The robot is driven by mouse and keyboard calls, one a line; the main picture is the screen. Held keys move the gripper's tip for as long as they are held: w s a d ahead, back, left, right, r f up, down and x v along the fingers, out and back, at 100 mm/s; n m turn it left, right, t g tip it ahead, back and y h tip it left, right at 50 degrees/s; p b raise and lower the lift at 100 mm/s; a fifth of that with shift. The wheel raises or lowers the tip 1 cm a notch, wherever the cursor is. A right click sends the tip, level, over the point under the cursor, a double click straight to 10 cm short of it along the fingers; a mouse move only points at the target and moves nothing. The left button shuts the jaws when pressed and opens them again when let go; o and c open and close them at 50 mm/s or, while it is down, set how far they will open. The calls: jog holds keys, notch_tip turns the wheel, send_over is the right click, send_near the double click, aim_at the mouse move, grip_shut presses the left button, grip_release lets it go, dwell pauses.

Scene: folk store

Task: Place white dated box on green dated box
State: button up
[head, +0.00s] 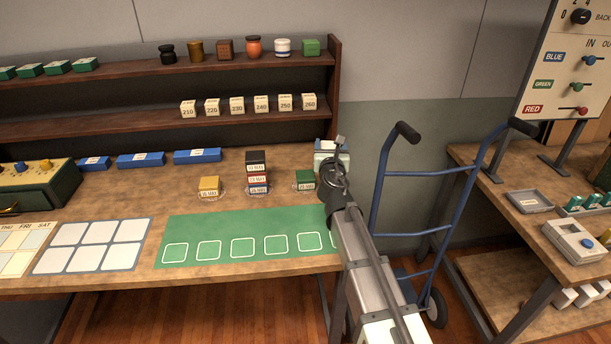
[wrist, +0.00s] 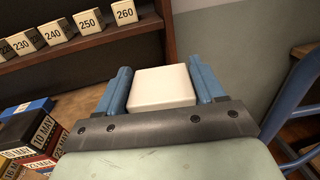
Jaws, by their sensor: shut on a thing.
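My gripper (head: 325,145) is raised above the back right part of the table, behind and a little right of the green dated box (head: 305,178). In the wrist view its blue fingers (wrist: 162,90) are shut on the white box (wrist: 163,86), one on each side. The white box's date does not show, and I cannot make the box out clearly in the head view. The green dated box sits on a clear dish on the table, apart from my gripper, with nothing on top. It does not show in the wrist view.
A black, red and blue stack of dated boxes (head: 256,168) stands left of the green box. A yellow dated box (head: 209,186) is further left. A shelf (head: 150,131) with numbered blocks is behind. A blue hand truck (head: 425,230) stands right of the table.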

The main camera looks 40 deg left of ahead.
jog(key=s+a+r+n+g+y, duration=0.2)
jog(key=s+a, duration=0.1)
jog(key=a, duration=0.4)
send_over(306, 175)
jog(key=shift+a+f, duration=0.15)
jog(key=shift+f, duration=2.9)
jog(key=shift+f, duration=0.15)
jog(key=shift+f, duration=1.7)
jog(key=o, duration=1.1)
jog(key=shift+f, duration=0.1)
